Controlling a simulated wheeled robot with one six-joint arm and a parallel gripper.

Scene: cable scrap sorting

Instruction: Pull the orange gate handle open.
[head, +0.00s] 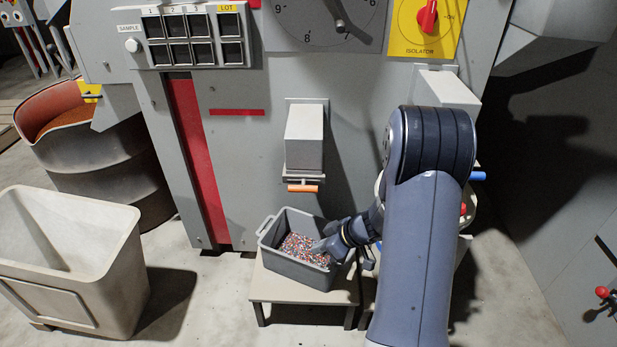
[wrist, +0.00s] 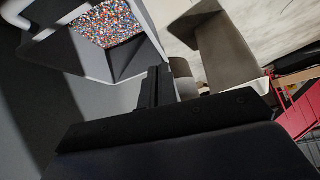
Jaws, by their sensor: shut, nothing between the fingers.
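The orange gate handle (head: 302,188) is a short horizontal bar under a pale grey chute box (head: 304,140) on the machine front. In the head view my gripper (head: 320,246) is below and a little right of the handle, apart from it, over the right part of a grey tray (head: 273,262). The gripper is shut and empty. Its dark closed fingers also show in the wrist view (wrist: 156,88). I cannot make out the orange handle in the wrist view.
The tray holds multicoloured granules (head: 303,247) and stands on a low pale stand (head: 285,288). A blue handle (head: 478,176) shows right of my arm. A large beige bin (head: 75,235) and a rusty-rimmed drum (head: 120,160) stand left. Floor between bin and stand is clear.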

